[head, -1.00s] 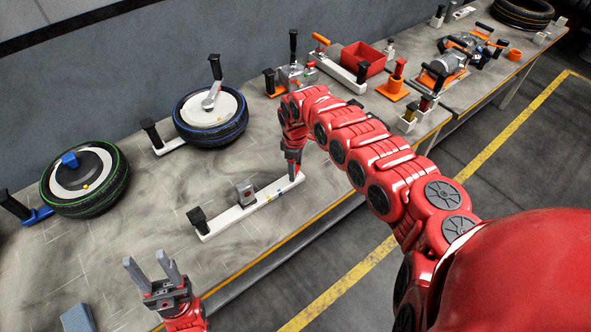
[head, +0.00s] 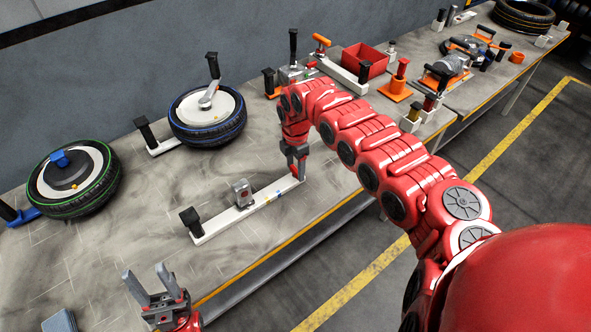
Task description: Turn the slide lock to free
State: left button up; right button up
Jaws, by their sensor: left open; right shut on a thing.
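A white slide rail (head: 240,214) lies on the table with a grey block (head: 241,192) on it and a black upright handle (head: 191,222) at its left end. Small blue and yellow marks (head: 272,197) show on the rail right of the block. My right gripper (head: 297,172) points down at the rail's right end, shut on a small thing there. That thing, apparently the slide lock, is mostly hidden by the fingers, so its setting cannot be told. My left gripper (head: 147,285) is open and empty, low over the table's front, apart from the rail.
A red bin (head: 364,62) and several fixtures stand behind my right arm. A grey block (head: 60,321) lies at the front left. The table between tyres and rail is clear.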

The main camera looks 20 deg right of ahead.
aim_at(295, 170)
jog(key=shift+n+b, duration=0.3)
jog(key=shift+n, duration=0.2)
dwell(0.3)
jog(key=o, duration=1.4)
jog(key=shift+r, duration=0.1)
jog(key=shift+r, duration=0.25)
jog(key=shift+r+b, duration=2.2)
jog(key=shift+r, duration=6.2)
